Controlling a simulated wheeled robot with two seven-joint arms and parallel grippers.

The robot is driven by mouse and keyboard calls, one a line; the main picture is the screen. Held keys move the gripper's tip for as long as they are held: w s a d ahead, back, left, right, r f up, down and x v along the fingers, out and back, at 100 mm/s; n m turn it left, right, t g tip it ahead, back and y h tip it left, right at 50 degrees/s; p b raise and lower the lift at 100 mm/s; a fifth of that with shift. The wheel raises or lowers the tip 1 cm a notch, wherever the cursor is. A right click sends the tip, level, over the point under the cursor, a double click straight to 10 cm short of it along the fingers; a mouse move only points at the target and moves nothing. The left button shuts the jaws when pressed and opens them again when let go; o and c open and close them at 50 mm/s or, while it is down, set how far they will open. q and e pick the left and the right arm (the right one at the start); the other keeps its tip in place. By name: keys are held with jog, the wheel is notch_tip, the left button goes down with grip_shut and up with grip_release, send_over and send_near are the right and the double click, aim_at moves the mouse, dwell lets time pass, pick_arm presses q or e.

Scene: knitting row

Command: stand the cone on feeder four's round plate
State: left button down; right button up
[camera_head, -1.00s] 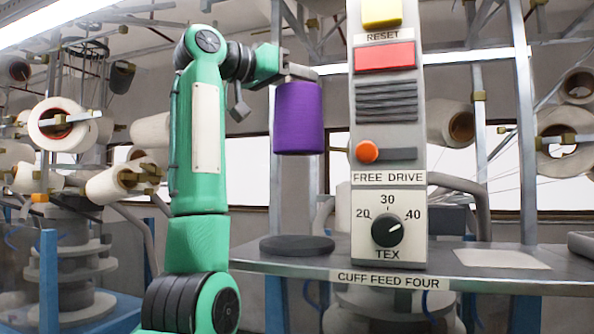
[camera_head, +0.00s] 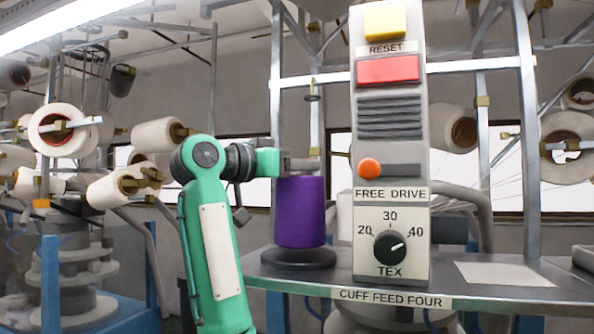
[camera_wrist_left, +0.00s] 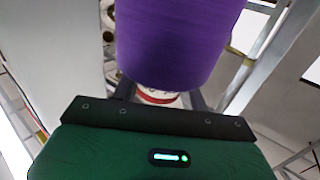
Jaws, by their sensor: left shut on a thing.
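The purple cone (camera_head: 301,212) is upright in the head view, just above or on the dark round plate (camera_head: 298,259) of the shelf marked CUFF FEED FOUR. I cannot tell whether its bottom touches the plate. My left gripper (camera_head: 300,167) is shut at the cone's top, coming in from the left. In the left wrist view the cone (camera_wrist_left: 178,40) fills the upper middle, in front of the gripper's dark fingers (camera_wrist_left: 158,97). My right gripper is not in view.
A grey control panel (camera_head: 390,150) with a yellow button, red button, orange knob and TEX dial stands just right of the cone. A pale sheet (camera_head: 503,274) lies on the shelf (camera_head: 455,268). White yarn cones (camera_head: 70,130) hang on racks at left.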

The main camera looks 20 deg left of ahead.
pick_arm(q)
jog(key=shift+f, duration=0.75)
jog(key=shift+f, duration=0.1)
jog(key=c, duration=0.7)
grip_release()
jog(key=shift+c, duration=0.2)
